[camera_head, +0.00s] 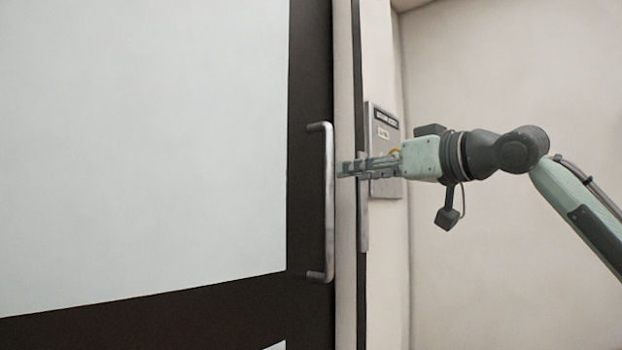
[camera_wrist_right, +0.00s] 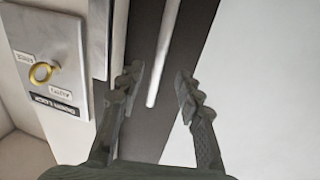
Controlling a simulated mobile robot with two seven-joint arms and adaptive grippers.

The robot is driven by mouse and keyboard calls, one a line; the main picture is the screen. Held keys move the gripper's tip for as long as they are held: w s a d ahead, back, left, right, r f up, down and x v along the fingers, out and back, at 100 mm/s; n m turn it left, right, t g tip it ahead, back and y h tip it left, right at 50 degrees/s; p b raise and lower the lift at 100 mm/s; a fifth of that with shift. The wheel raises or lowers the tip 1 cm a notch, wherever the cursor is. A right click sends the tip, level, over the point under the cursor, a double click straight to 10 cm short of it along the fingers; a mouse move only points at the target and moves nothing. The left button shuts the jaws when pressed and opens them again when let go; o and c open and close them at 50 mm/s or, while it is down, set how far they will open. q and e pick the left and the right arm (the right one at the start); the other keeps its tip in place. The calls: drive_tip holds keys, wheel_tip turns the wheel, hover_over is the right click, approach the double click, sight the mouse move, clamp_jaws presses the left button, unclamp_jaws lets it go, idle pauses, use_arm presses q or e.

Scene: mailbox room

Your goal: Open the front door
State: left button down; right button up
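The front door (camera_head: 308,75) has a dark frame around a large pale panel and fills the left of the head view. Its long silver vertical handle (camera_head: 328,205) is on the door's right edge. My right gripper (camera_head: 345,168) is at the handle's right side, near its upper middle. In the right wrist view my right gripper (camera_wrist_right: 158,80) is open, and the handle (camera_wrist_right: 163,55) shows between the fingertips, apart from both fingers. How far the handle lies beyond the tips is hard to tell. My left gripper is in neither view.
A metal lock plate (camera_head: 386,130) is on the wall right of the door, behind my right gripper. In the right wrist view the plate (camera_wrist_right: 40,40) carries a brass ring key (camera_wrist_right: 42,72) and a dark "door lock" label. The door frame edge stands close beside the gripper.

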sight(332, 174)
drive_tip(key=shift+x, duration=3.95)
drive_tip(key=shift+r, duration=0.1)
drive_tip(key=shift+c, duration=0.5)
clamp_jaws()
